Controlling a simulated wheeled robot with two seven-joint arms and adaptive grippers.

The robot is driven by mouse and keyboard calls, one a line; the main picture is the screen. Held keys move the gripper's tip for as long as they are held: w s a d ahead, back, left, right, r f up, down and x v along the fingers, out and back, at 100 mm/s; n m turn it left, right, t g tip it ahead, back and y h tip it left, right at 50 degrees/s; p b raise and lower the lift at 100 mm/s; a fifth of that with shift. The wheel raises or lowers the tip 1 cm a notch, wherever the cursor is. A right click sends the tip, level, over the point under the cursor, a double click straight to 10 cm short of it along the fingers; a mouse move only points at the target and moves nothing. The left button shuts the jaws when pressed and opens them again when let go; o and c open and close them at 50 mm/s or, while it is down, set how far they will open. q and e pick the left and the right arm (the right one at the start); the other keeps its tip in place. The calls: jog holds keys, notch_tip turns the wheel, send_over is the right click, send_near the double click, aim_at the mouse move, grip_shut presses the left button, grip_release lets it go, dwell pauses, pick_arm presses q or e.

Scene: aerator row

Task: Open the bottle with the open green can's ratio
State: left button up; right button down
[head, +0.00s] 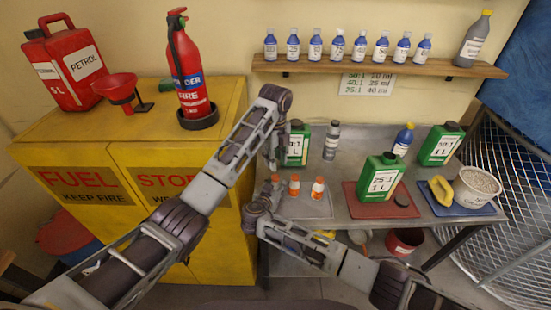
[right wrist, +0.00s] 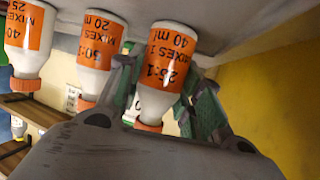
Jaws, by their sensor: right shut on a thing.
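A green can (head: 381,178) labelled 25:1 stands on a red mat, and a dark round cap lies beside it. Other green cans stand at the left (head: 297,148) and right (head: 440,147). Three small white bottles with orange labels stand on a pale tray. In the right wrist view, upside down, they read 25:1 (right wrist: 168,58), 50:1 (right wrist: 98,50) and 40:1 (right wrist: 30,38), all with orange caps. My right gripper (right wrist: 160,95) is shut on the 25:1 bottle, the leftmost in the head view (head: 276,178). My left gripper (head: 275,158) is above and behind that bottle; its fingers are unclear.
A yellow cabinet (head: 90,155) bears a petrol can (head: 65,65), red funnel (head: 115,88) and extinguisher (head: 185,70). A grey bottle (head: 331,141) and a blue bottle (head: 403,140) stand behind on the bench. A white tub (head: 477,187) and yellow item are on the blue mat.

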aim_at(276, 176)
pick_arm(q)
jog(key=m, duration=0.4)
jog(key=shift+m, duration=2.3)
jog(key=shift+f, duration=0.1)
jog(key=shift+f, duration=3.9)
grip_shut()
